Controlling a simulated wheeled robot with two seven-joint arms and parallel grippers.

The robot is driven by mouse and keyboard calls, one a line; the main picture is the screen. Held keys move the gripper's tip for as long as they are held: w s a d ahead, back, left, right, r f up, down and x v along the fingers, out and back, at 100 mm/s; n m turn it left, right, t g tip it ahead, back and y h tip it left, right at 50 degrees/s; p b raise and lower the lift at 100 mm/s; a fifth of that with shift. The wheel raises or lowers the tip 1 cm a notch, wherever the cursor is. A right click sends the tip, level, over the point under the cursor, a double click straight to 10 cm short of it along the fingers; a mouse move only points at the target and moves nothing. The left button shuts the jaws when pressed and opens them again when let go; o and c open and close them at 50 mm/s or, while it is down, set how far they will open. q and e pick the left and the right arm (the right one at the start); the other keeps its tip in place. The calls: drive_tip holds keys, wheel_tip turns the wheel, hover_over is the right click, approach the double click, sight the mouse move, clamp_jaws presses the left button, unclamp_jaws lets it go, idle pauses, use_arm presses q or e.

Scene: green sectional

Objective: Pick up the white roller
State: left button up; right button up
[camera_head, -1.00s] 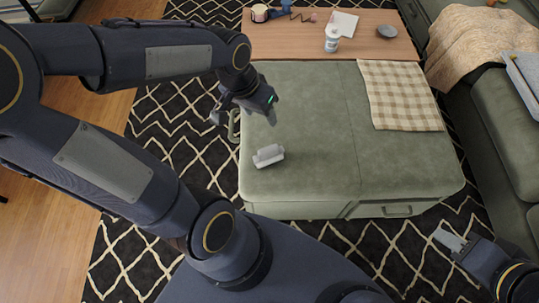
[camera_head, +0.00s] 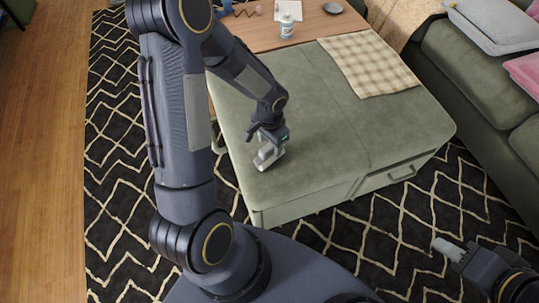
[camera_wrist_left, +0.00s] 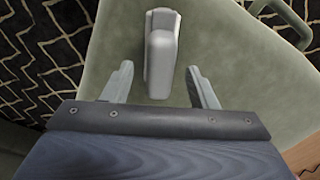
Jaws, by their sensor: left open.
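The white roller (camera_wrist_left: 160,50) lies on the green ottoman (camera_head: 320,110), near its front left corner in the head view. In the left wrist view its lower end shows between my two fingers, with a gap on each side, and the rest reaches beyond the fingertips. My left gripper (camera_wrist_left: 160,76) is open, just over the roller. In the head view my left gripper (camera_head: 268,148) partly hides the roller. My right gripper (camera_head: 448,249) is at the lower right, away from the ottoman; its jaw state is unclear.
A checked cloth (camera_head: 368,62) lies on the ottoman's far right. A wooden table (camera_head: 320,24) behind holds a white bottle (camera_head: 286,27) and a dark bowl (camera_head: 332,8). A green sofa (camera_head: 470,70) stands at the right. The ottoman's middle is clear.

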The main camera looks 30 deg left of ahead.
use_arm(q)
wheel_tip(320, 180, down, 3)
drive_tip(key=shift+s+r, duration=0.1)
drive_tip(key=shift+r, duration=0.1)
clamp_jaws()
drive_tip(key=shift+r, duration=0.1)
